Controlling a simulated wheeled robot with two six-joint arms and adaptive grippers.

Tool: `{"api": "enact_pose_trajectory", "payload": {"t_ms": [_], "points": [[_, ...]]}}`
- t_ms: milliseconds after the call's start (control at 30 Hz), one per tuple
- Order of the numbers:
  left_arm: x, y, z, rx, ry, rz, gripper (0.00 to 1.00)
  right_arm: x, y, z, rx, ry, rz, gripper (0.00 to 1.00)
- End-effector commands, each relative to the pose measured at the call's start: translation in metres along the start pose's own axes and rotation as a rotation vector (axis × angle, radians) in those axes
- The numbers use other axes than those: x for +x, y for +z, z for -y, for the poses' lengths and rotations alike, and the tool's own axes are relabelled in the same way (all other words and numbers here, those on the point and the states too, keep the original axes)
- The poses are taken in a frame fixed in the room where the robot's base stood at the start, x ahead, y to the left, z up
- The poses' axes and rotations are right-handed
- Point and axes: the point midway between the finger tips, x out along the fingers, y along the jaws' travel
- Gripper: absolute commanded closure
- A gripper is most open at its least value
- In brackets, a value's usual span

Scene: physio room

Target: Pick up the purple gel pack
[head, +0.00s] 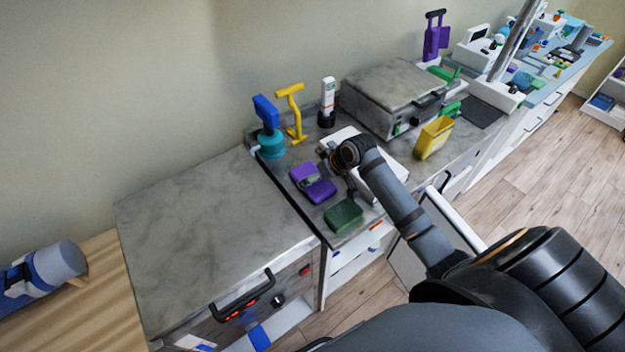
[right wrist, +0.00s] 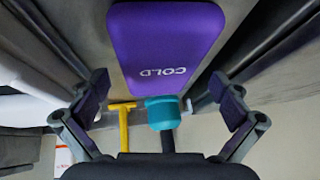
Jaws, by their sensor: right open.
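The purple gel pack (head: 318,192) lies on the grey counter, left of the white tray-like box. In the right wrist view the purple gel pack (right wrist: 165,40) is close, with the word COLD on its face. My right gripper (right wrist: 160,100) is open. Its two fingers stand apart to the left and right of the pack's near end, with nothing held between them. In the head view my right gripper (head: 322,172) reaches over the pack and hides part of it. Whether a finger touches the pack I cannot tell. My left gripper is not in view.
A dark green block (head: 344,216) lies just in front of the pack. A blue and teal tool (head: 268,128) and a yellow T-handled tool (head: 293,112) stand behind it. A white box (head: 383,178) lies to the right under my arm. The grey-topped cabinet (head: 205,225) at left is clear.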

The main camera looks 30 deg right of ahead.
Motion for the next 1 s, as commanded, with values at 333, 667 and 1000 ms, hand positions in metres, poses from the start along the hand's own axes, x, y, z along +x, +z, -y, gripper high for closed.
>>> {"api": "enact_pose_trajectory", "payload": {"t_ms": [333,667,1000], "points": [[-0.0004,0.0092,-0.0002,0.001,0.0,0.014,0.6,0.0089,0.0003,0.0003,-0.002,0.0,0.001,0.05],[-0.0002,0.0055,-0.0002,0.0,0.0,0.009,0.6,0.0087,0.0004,0.0002,-0.002,0.0,0.001,0.5],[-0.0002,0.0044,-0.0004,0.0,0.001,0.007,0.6,0.0069,-0.0013,0.0004,-0.002,0.0,-0.001,0.6]]}}
